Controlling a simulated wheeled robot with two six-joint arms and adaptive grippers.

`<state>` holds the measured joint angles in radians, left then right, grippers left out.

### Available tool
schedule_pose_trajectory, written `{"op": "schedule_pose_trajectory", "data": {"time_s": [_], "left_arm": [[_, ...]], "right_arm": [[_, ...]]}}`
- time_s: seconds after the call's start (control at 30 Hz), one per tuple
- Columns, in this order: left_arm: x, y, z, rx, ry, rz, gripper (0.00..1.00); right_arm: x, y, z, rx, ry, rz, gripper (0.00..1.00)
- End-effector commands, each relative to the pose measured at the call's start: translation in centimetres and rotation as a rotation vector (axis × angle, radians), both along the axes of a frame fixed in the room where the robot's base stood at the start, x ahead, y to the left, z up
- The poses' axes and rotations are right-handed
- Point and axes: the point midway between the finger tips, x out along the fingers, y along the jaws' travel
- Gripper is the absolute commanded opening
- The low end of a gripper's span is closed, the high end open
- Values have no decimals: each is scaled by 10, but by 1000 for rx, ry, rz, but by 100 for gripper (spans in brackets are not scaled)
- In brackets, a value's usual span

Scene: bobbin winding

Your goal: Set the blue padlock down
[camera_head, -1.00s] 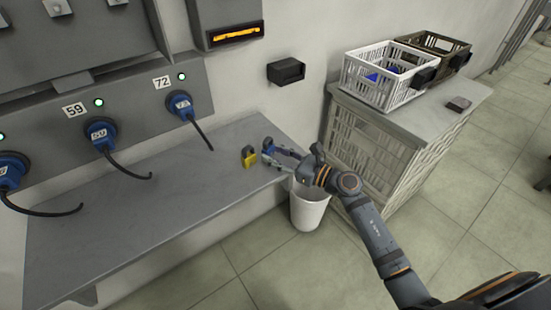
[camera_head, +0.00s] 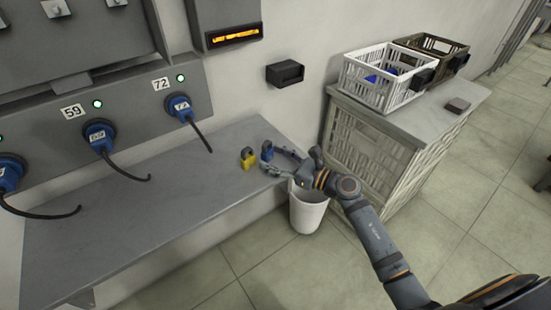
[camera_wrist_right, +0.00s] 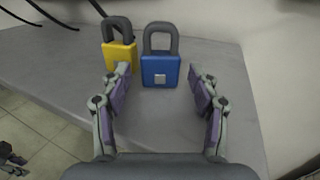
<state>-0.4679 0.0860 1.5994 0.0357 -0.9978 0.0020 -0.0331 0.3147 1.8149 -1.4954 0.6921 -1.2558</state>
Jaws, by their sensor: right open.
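The blue padlock (camera_wrist_right: 160,71) stands upright on the grey shelf, its dark shackle up, in the right wrist view. It also shows near the shelf's right end in the head view (camera_head: 267,152). My right gripper (camera_wrist_right: 160,84) is open, its fingers spread on either side in front of the blue padlock with visible gaps. In the head view my right gripper (camera_head: 280,160) reaches in from the right over the shelf end. A yellow padlock (camera_wrist_right: 120,56) stands just left of the blue one, also in the head view (camera_head: 248,159).
Blue plugs with hanging black cables (camera_head: 103,140) line the wall panel. A white crate (camera_head: 385,85) sits on the cabinet at right.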

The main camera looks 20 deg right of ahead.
Motion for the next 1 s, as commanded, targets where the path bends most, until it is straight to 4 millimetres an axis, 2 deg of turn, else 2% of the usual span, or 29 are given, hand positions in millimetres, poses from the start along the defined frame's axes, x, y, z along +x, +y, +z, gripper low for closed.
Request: {"op": "schedule_pose_trajectory", "data": {"time_s": [0.13,0.2,0.53,0.73,0.9,1.0], "left_arm": [[-3,2,-4,2,0,1,34],[-6,2,-9,3,7,2,34],[5,-5,17,-9,5,-2,34],[-1,0,4,-1,6,0,34],[-16,9,-25,14,1,2,34],[-23,12,-36,19,-3,1,34]], "right_arm": [[0,0,4,0,0,0,61],[-8,-8,0,-6,2,0,61],[-57,-51,0,-8,6,4,61],[-73,-67,4,-5,6,2,61],[-83,-75,5,-2,5,3,61],[-86,-79,4,-2,4,2,61]]}}
